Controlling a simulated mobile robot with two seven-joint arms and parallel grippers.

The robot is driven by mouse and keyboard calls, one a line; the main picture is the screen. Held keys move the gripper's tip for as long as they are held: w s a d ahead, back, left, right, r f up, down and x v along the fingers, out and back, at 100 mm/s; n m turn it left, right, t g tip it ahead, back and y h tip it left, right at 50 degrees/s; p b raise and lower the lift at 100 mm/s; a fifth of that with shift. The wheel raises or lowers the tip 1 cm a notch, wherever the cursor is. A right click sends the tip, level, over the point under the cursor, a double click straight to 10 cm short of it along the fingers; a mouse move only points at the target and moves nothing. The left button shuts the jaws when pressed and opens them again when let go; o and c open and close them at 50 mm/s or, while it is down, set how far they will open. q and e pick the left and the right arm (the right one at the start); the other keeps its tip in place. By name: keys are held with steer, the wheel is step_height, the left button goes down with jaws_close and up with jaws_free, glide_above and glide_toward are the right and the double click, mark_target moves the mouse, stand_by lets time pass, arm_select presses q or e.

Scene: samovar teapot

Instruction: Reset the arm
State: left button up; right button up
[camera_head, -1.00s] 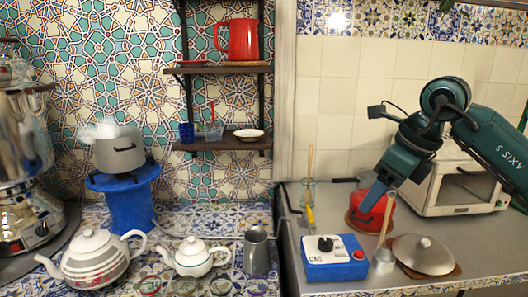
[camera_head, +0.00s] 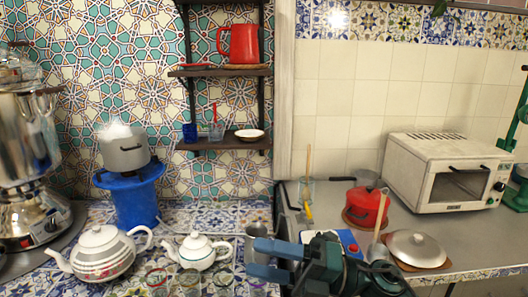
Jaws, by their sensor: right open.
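My right gripper (camera_head: 258,257) is low in the head view, in front of the blue control box. Its two blue-grey fingers point left and stand apart, with nothing between them. They are close to the grey metal mug (camera_head: 257,236) in the picture; I cannot tell whether they touch it. My right wrist hides much of the blue box (camera_head: 347,238). The red kettle (camera_head: 366,207) stands on the counter behind, clear of the gripper. My left gripper is out of view.
A large white teapot (camera_head: 101,252) and a small one (camera_head: 196,250) stand left, with several glasses in front. A steaming pot (camera_head: 124,149) sits on a blue stand (camera_head: 134,201). The samovar (camera_head: 25,150) is far left. A white oven (camera_head: 445,170) and lidded pan (camera_head: 416,247) are right.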

steer(key=d+f+m+t+h+p, duration=0.1)
steer(key=d+f+m+t+h, duration=0.6)
steer(key=m, duration=0.7)
steer(key=d+f+m+t+h, duration=0.3)
steer(key=f+m+t+h, duration=0.3)
steer(key=f+m+t, duration=0.6)
steer(key=s+d+f+m+g+h, duration=0.3)
steer(key=s+f+m+g, duration=0.6)
steer(key=s+f, duration=0.3)
steer(key=shift+s+d+f+g+h, duration=0.25)
steer(key=shift+s+d+g+h, duration=0.15)
steer(key=shift+s+h, duration=0.35)
steer(key=shift+c, duration=0.3)
